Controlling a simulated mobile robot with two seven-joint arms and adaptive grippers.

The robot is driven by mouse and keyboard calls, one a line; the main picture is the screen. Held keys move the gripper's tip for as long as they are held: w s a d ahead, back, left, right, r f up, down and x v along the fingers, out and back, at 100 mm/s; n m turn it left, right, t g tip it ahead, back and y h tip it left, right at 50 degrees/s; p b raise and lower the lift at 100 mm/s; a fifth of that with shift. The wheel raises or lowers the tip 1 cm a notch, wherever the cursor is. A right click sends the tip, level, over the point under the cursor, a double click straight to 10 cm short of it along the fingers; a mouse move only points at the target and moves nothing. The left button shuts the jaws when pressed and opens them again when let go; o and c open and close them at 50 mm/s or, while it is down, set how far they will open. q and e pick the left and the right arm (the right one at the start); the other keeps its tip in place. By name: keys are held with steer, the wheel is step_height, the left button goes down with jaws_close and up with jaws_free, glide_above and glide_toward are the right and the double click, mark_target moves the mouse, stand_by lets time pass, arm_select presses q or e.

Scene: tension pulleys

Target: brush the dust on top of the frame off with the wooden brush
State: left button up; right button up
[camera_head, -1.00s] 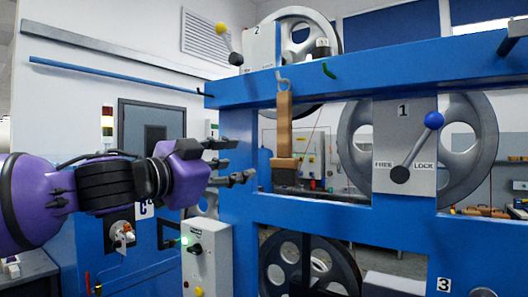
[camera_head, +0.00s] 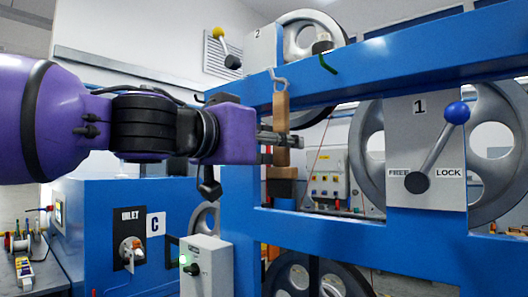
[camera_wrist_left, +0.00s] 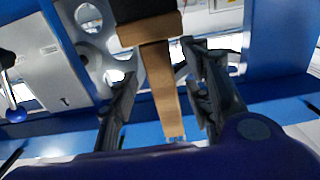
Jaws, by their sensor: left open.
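The wooden brush (camera_head: 281,118) hangs upright from a hook (camera_head: 278,80) on the top beam of the blue frame (camera_head: 400,62). Its wide block and dark bristles are at the lower end. My left gripper (camera_head: 284,141) is at the brush handle in the head view. In the left wrist view, the open fingers of my left gripper (camera_wrist_left: 160,72) stand on either side of the brush handle (camera_wrist_left: 160,88), with gaps visible. The brush block (camera_wrist_left: 150,29) is at the top of that view. I cannot make out dust on the beam. My right gripper is not in view.
A blue-knobbed lever (camera_head: 437,145) stands on panel 1, right of the brush. A yellow-knobbed lever (camera_head: 224,44) is at panel 2. A grey control box (camera_head: 207,266) stands below my gripper.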

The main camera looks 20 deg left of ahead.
arm_select(q)
steer(key=shift+w+d, duration=0.1)
steer(key=shift+w, duration=0.5)
steer(key=shift+w+d+r, duration=0.1)
steer(key=shift+w, duration=0.1)
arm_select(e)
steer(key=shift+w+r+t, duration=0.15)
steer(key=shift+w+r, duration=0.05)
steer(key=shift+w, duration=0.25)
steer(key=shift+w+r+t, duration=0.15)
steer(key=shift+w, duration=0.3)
arm_select(q)
steer(key=shift+r, duration=0.1)
steer(key=c, duration=0.9)
steer(key=shift+c, duration=1)
steer(key=shift+r, duration=0.4)
jaws_close()
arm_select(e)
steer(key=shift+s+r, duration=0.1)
